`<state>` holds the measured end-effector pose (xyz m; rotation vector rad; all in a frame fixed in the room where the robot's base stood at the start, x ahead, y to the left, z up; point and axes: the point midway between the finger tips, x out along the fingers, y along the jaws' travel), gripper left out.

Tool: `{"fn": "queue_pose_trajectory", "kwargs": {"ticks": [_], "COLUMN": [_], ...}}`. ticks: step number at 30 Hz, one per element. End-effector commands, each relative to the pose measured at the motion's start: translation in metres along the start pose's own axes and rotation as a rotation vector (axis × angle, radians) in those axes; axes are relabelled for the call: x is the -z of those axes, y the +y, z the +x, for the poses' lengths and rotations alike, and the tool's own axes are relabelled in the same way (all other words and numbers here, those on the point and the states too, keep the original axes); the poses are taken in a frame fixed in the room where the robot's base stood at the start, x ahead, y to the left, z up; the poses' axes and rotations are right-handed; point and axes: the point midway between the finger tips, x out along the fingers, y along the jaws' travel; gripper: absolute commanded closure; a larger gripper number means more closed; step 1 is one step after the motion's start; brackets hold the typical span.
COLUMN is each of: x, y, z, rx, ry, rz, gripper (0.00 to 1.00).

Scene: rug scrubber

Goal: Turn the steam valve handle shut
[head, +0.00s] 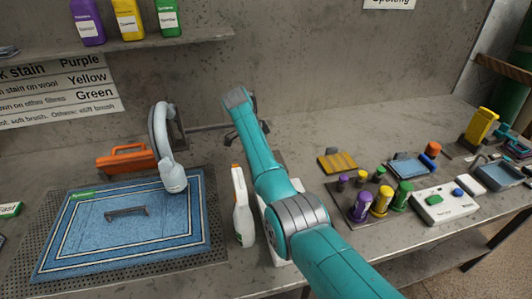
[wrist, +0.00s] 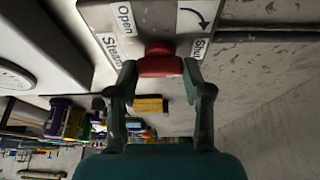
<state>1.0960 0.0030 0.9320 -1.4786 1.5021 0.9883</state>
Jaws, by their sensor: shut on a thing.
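The red steam valve handle (wrist: 160,65) is in the upper middle of the wrist view, against a grey label plate (wrist: 150,22). The plate reads "Open" and "Steam" at left and carries a curved arrow and a partly hidden "Shut" label at right. My gripper (wrist: 159,70) has one finger on each side of the handle and is shut on it. The handle's exact angle is hard to tell. In the head view, my teal arm reaches toward the back wall and hides the valve and handle.
A dark pipe (wrist: 265,34) runs right of the plate. In the head view, a white spray bottle (head: 243,208) stands just left of my arm, with a blue rug (head: 125,235) and a curved pale scrubber arm (head: 162,143) beyond. Several coloured bottles stand at right.

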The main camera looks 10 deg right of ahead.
Motion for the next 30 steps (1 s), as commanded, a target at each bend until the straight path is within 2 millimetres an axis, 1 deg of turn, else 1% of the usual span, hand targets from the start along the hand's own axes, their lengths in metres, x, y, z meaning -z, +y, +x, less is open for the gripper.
{"fn": "queue_pose_trajectory", "kwargs": {"ticks": [7,8,9,10,11,20,23,26,30], "x": [-0.001,-0.001,-0.001,-0.001,-0.001,0.0,0.0,0.0,0.0], "y": [0.0,0.0,0.0,0.0,0.0,0.0,0.0,-0.001,-0.001], "z": [0.0,0.0,0.0,0.0,0.0,-0.001,-0.006,-0.018,-0.045], "rx": [0.001,0.001,0.001,0.001,0.001,0.001,0.001,0.002,0.005], "ry": [-0.001,-0.001,-0.001,-0.001,-0.001,0.0,0.0,0.0,-0.001], "rz": [0.0,0.0,0.0,0.0,0.0,0.0,0.0,0.0,0.0], "gripper": [0.85,0.45,0.35,0.28,0.25,0.25,0.25,0.25,0.25]}}
